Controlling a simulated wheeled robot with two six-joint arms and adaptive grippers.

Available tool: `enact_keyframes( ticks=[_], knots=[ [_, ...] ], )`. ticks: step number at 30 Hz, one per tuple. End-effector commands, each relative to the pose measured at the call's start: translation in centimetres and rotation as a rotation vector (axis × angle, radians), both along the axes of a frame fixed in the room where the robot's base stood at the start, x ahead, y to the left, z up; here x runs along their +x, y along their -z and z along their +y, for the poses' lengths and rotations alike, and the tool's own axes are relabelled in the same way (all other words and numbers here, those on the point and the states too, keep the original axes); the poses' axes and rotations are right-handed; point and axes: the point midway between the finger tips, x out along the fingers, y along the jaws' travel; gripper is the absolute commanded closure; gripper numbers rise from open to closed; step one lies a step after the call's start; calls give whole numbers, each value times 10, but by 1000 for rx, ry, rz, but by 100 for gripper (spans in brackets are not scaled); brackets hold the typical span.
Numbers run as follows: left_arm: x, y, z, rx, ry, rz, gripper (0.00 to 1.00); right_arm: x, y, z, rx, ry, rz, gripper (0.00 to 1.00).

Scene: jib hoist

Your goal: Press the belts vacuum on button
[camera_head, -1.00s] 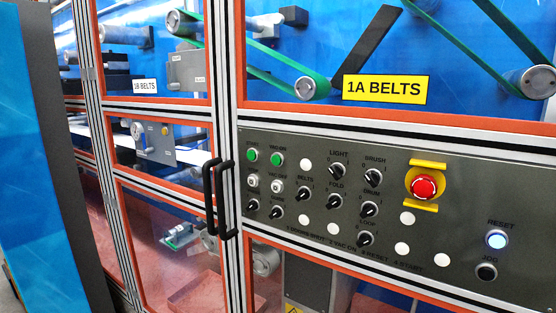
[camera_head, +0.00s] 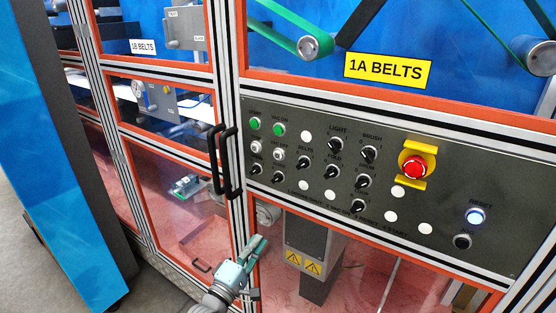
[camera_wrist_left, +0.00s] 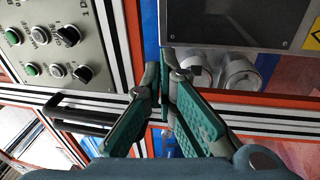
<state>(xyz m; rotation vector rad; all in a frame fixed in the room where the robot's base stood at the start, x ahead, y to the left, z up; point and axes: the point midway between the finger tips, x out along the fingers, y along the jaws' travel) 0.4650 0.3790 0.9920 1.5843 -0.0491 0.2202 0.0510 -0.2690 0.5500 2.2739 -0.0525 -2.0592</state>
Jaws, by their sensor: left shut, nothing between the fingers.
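The VAC ON button (camera_head: 278,130) is round and green, in the top row of the grey control panel, just right of another green button (camera_head: 254,123). It also shows at the upper left of the left wrist view (camera_wrist_left: 14,36). My left gripper (camera_head: 262,240) has teal fingers and is below the panel, apart from it, in front of the lower frame. In the left wrist view its fingers (camera_wrist_left: 166,80) are shut with nothing between them, and the panel lies to their left. My right gripper is in neither view.
A black door handle (camera_head: 224,162) stands out from the frame left of the panel. White buttons (camera_head: 278,155), several black knobs and a red emergency stop (camera_head: 412,168) on yellow share the panel. A blue cabinet (camera_head: 40,160) stands at the left, with grey floor beside it.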

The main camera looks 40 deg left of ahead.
Motion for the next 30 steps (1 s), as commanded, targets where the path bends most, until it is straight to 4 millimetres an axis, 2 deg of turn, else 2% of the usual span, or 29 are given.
enact_keyframes(
  ticks=[1, 6, 9, 12, 15, 18, 30],
  knots=[
    [2, -38, -1, -67, 22, -76, 100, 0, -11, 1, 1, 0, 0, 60],
    [-4, -157, -6, -365, 150, -359, 100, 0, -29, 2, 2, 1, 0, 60],
    [-15, -217, -10, -530, 251, -497, 100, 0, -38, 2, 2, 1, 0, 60],
    [-27, -260, -14, -659, 343, -593, 100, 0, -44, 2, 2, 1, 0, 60],
    [-35, -283, -15, -739, 404, -649, 100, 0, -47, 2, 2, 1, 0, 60],
    [-39, -291, -16, -771, 430, -671, 100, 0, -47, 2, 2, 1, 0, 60],
    [-35, -289, -16, -772, 430, -671, 100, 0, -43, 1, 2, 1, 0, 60]
  ],
)
